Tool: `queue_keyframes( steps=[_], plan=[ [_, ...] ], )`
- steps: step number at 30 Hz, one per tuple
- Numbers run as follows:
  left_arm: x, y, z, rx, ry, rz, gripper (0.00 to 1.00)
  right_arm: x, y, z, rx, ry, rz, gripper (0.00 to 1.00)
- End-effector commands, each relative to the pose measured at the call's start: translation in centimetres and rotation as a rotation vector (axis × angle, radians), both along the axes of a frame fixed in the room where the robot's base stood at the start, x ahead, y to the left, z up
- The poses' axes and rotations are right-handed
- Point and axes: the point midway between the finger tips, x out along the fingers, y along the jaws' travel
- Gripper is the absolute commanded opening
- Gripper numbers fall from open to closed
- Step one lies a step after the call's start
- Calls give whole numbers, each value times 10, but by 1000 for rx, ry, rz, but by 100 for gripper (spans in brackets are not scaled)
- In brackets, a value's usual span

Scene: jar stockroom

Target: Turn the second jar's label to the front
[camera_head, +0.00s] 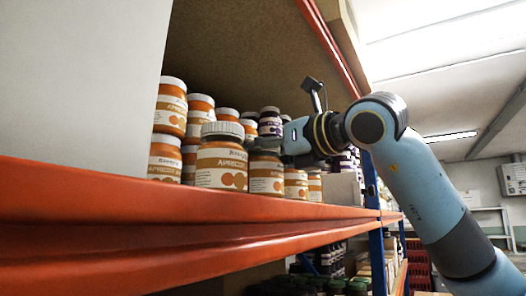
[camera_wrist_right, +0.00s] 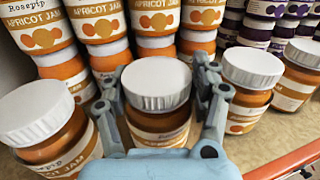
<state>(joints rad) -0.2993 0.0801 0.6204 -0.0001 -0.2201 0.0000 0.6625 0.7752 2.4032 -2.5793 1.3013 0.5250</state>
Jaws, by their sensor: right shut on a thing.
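The second jar (camera_head: 266,178) stands in the front row on the shelf, with an orange and white label. In the right wrist view the same jar (camera_wrist_right: 157,90) is upright with a white ridged lid. Handwriting and a cream band show on the part of its label facing the camera. My right gripper (camera_wrist_right: 160,98) has a finger on each side of this jar and is shut on it. In the head view my right gripper (camera_head: 278,145) reaches in from the right and hides most of the jar's lid. My left gripper is in neither view.
The first jar (camera_head: 221,165) stands close on the left. Another jar (camera_wrist_right: 248,90) stands close on the right. Stacked apricot jars (camera_wrist_right: 96,20) stand behind, with purple-labelled jars (camera_wrist_right: 262,30) farther right. The orange shelf edge (camera_head: 200,205) runs along the front.

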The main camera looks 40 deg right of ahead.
Motion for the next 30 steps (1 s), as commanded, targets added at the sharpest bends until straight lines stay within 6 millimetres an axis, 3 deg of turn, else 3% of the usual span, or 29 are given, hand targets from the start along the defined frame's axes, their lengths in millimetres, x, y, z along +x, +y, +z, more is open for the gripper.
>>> queue_keyframes(
  steps=[27, 28, 30],
  plan=[
    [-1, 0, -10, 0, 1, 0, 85, 0, 0, -5, 1, 1, 2, 5],
    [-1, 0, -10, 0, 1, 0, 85, 0, 0, -5, 2, 1, 2, 65],
    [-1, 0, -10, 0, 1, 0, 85, 0, 0, -5, 1, 2, 2, 74]
  ],
)
